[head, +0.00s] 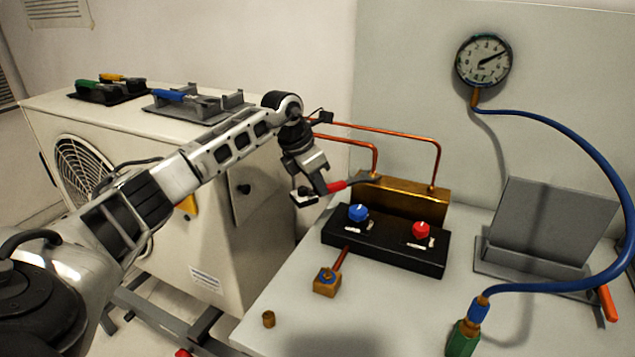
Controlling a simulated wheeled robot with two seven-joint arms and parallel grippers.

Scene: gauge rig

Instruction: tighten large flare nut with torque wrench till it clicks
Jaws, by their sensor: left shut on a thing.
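My left gripper (318,193) is shut on the red handle of a wrench (338,186), in front of the brass block. The wrench's grey head (365,179) reaches the foot of the left copper pipe, at the left end of the brass block (405,199). A flare nut there is too small and partly covered to make out; I cannot tell whether the wrench is seated around it or only beside it. Another fitting (432,188) sits where the second copper pipe meets the block. My right gripper is not in view.
A black manifold with a blue knob (358,213) and a red knob (421,230) stands before the block. A gauge (484,61) with a blue hose (585,150) is at right. Tool holders (195,105) lie on the white outdoor unit (150,135). The front table is mostly clear.

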